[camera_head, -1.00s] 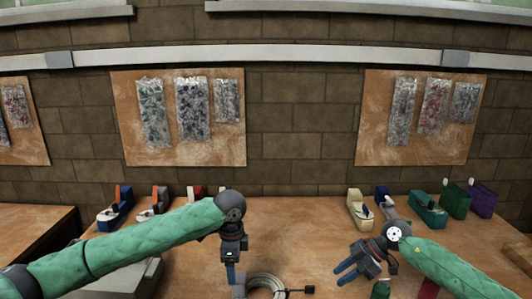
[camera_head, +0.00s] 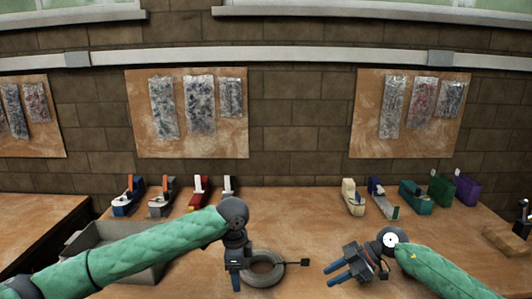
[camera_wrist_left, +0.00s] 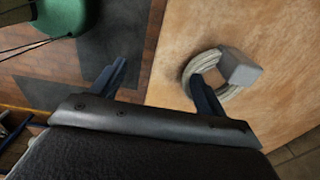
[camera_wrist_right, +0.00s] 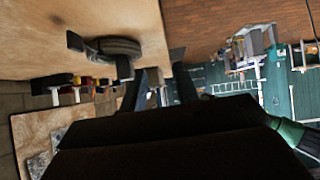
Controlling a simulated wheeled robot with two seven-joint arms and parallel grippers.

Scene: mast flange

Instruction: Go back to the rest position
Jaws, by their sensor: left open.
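My left gripper (camera_head: 236,276) points down at the left side of a grey cable coil (camera_head: 278,273) in the head view. In the left wrist view its two dark fingers (camera_wrist_left: 158,85) are spread with nothing between them, and the coil (camera_wrist_left: 192,68) lies on the table beyond the right finger. My right gripper (camera_head: 332,274) is to the right of the coil, its blue fingers pointing left. In the right wrist view its fingers (camera_wrist_right: 160,85) are apart with nothing seen between them. The coil (camera_wrist_right: 118,47) shows there at upper left.
The wooden table (camera_head: 310,225) carries several tape dispensers at the back, such as a blue one (camera_head: 128,198) and a green one (camera_head: 416,198). A grey tray (camera_head: 95,236) lies partly behind my left arm. The table middle is clear. A brick wall (camera_head: 300,100) stands behind.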

